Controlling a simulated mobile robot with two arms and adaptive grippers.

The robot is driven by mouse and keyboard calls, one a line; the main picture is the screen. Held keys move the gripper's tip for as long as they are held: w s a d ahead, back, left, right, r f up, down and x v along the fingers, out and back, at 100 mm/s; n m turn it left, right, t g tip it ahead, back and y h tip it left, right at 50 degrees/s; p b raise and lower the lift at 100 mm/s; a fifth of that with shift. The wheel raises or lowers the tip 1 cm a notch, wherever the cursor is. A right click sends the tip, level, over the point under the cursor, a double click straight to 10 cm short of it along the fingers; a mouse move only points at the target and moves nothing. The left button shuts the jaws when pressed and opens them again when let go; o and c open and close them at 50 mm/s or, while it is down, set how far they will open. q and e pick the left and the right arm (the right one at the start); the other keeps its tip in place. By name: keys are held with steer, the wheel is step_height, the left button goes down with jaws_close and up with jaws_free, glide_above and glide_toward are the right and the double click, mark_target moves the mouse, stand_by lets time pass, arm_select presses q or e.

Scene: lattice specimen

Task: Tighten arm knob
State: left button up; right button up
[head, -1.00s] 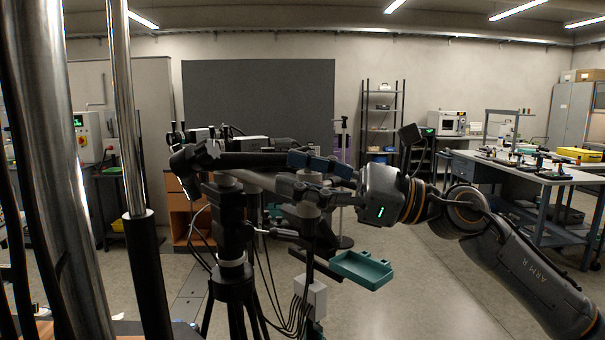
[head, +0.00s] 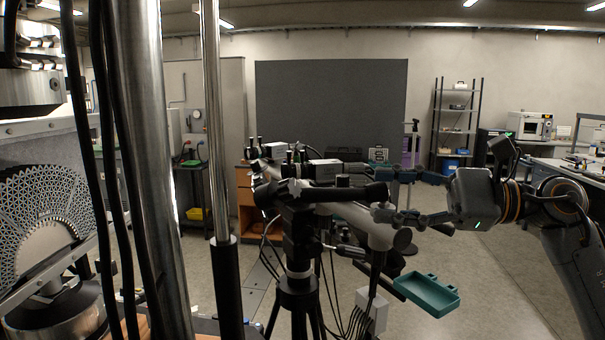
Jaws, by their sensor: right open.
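A black tripod (head: 298,285) stands near the middle of the head view. On its head lies a black horizontal arm (head: 335,194), and a light grey arm (head: 368,232) slants down to the right. A dark star-shaped knob (head: 293,189) shows at the left of the tripod head; I cannot tell whether it is the arm knob. My right gripper (head: 385,213) comes in from the right, its fingers open, with the tips by the right end of the black arm. Overlap hides whether they touch anything. My left gripper is out of view.
A teal tray (head: 428,294) juts out below my right gripper. A white box (head: 371,312) with dark cables hangs beside the tripod. A lattice specimen (head: 45,205) sits in a machine at left, behind steel columns (head: 218,120). Floor at the lower right is clear.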

mark_target(297, 190)
steer(key=p+x, duration=0.5)
steer(key=x, duration=0.7)
steer(key=shift+a, duration=0.1)
steer(key=shift+w+a+f+p, duration=0.15)
steer(key=shift+a+p, duration=0.15)
steer(key=shift+a, duration=0.35)
steer(key=shift+c, duration=0.4)
